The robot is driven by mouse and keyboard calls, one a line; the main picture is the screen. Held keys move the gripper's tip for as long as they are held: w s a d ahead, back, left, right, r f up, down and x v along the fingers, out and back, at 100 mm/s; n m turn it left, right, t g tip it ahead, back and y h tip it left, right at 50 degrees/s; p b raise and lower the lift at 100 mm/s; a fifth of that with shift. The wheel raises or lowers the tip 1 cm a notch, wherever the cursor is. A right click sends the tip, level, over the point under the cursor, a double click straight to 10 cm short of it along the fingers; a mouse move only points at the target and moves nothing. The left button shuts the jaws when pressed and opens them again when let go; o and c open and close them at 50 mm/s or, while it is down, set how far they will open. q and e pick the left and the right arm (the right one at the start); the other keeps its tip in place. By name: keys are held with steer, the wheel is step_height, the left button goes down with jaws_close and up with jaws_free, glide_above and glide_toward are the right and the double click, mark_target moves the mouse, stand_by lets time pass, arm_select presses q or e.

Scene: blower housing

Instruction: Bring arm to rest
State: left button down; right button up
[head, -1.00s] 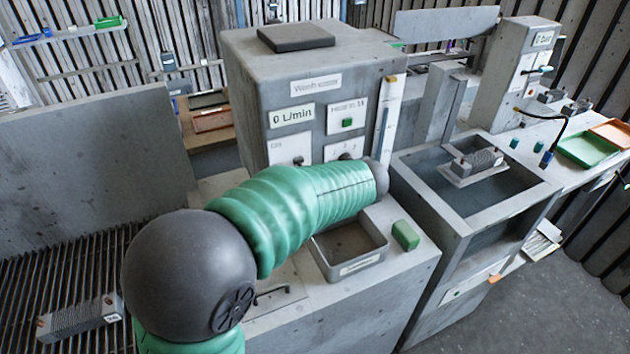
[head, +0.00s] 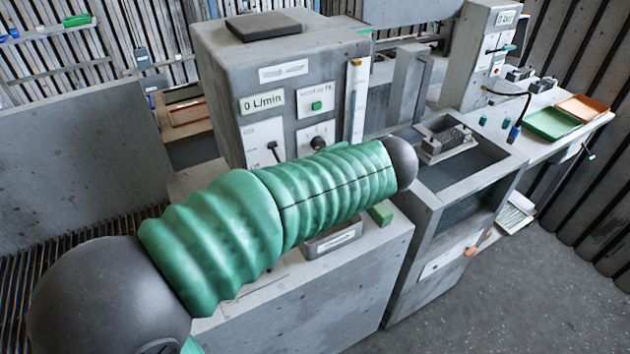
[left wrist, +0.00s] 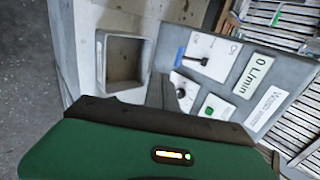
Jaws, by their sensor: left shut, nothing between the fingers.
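My left arm comes in from the lower left of the head view, its green ribbed sleeve crossing in front of the grey box machine (head: 215,75). The sleeve ends in a dark round joint; the gripper itself is hidden there. In the left wrist view my left gripper (left wrist: 158,82) shows as grey fingers, shut and empty, beyond its green body. It is over the bench by the machine's control panel (left wrist: 205,52), apart from the grey open tray (left wrist: 121,60). My right gripper is in neither view.
A green block (head: 380,213) and the tray's front (head: 335,240) show below my arm. A grey basin (head: 475,165) with a ribbed part (head: 445,140) stands to the right. Green (head: 550,124) and orange (head: 582,108) trays lie on the far bench. The floor at lower right is clear.

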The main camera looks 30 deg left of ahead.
arm_select(q)
steer(key=s+d+f+n+h, duration=0.2)
steer(key=s+f, duration=0.2)
steer(key=f, duration=0.3)
steer(key=s+d+f+n+g+h+p, duration=0.1)
steer(key=s+d+f+h, duration=0.2)
steer(key=f, duration=0.4)
steer(key=s+d+f+n+h, duration=0.2)
steer(key=s+f, duration=0.3)
steer(key=f, duration=0.3)
steer(key=shift+d+n+h, duration=0.3)
steer(key=shift+d+h, duration=0.1)
steer(key=shift+d, duration=0.05)
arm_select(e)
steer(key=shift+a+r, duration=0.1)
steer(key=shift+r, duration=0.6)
arm_select(q)
steer(key=shift+a+f, duration=0.1)
steer(key=shift+a, duration=0.1)
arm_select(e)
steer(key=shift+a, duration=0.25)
arm_select(q)
steer(key=shift+d, duration=0.15)
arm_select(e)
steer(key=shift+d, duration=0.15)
